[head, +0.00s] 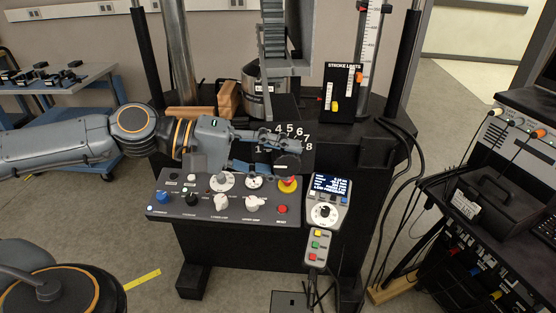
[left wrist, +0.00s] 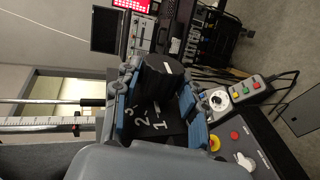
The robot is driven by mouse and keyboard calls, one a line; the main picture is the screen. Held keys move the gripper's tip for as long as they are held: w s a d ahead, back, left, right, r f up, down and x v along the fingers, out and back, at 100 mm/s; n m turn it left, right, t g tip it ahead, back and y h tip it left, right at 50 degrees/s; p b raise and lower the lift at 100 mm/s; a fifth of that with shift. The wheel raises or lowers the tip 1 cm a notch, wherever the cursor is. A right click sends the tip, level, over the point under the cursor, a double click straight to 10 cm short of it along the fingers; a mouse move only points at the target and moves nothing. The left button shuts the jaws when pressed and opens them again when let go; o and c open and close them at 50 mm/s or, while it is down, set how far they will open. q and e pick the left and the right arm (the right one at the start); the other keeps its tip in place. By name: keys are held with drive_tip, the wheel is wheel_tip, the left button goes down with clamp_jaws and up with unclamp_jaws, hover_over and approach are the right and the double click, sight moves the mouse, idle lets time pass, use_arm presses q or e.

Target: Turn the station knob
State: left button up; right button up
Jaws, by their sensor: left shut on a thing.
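The station knob is a black round knob (left wrist: 163,70) with a white pointer line, seen between the blue finger pads in the left wrist view. In the head view its dark top (head: 287,163) shows at the front of the numbered dial plate (head: 290,130). White numerals 4 to 8 and a 1 show there; 1, 2 and 3 show in the left wrist view. My left gripper (head: 277,146) reaches in from the left over the dial, its fingers shut on the knob's sides. The gripper covers part of the dial. My right gripper is not in view.
A sloped control panel (head: 165,212) with knobs and a red emergency button (head: 288,184) lies just below the gripper. A handheld pendant (head: 325,205) hangs to its right. Columns of the test frame and a stroke limits plate (head: 341,90) stand behind.

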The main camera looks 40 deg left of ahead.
use_arm(q)
drive_tip(key=shift+s+d, duration=0.1)
drive_tip(key=o, duration=1.2)
drive_tip(key=shift+c, duration=0.2)
drive_tip(key=shift+s+a+r, duration=0.1)
drive_tip(key=shift+a+r, duration=0.05)
drive_tip(key=shift+a, duration=0.2)
drive_tip(key=v, duration=1.1)
drive_tip(key=shift+s, duration=0.15)
